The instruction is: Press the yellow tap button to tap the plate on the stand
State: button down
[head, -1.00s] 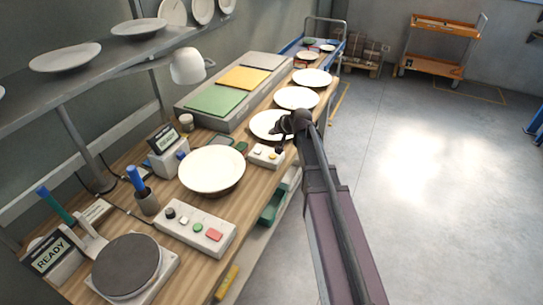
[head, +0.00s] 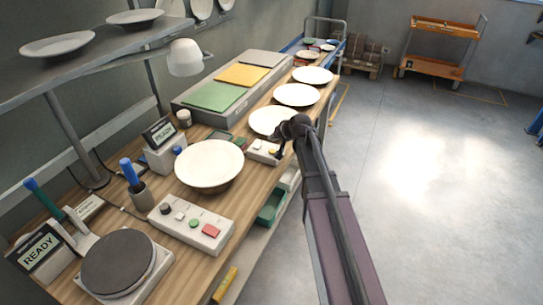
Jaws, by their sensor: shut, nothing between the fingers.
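A white plate (head: 210,161) rests on a stand on the wooden bench; most of the stand is hidden under it. To its right is a small white button box (head: 262,153) with a yellow button (head: 272,152) near its right end. My gripper (head: 279,154) is shut and empty, pointing down at the right end of this box, right beside the yellow button. From this view I cannot tell whether the fingertips touch the button. The arm reaches in from the lower right.
A larger panel (head: 192,227) with green, red and other buttons sits in front. A round dark-topped turntable (head: 118,262) and a READY sign (head: 40,249) are at lower left. White plates (head: 270,121) line the bench behind my gripper. Open floor (head: 420,200) lies to the right.

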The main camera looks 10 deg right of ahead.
aim_at(270, 150)
jog(key=shift+f+b, duration=1.35)
jog(key=shift+f, duration=0.35)
jog(key=shift+s+f+b, duration=0.1)
jog(key=shift+f+b, duration=0.8)
dwell(1.3)
jog(key=shift+r, duration=0.15)
jog(key=shift+r+p, duration=0.8)
jog(key=shift+p, duration=0.15)
jog(key=shift+r, duration=0.1)
jog(key=shift+r+p, duration=2.4)
jog(key=shift+p, duration=0.1)
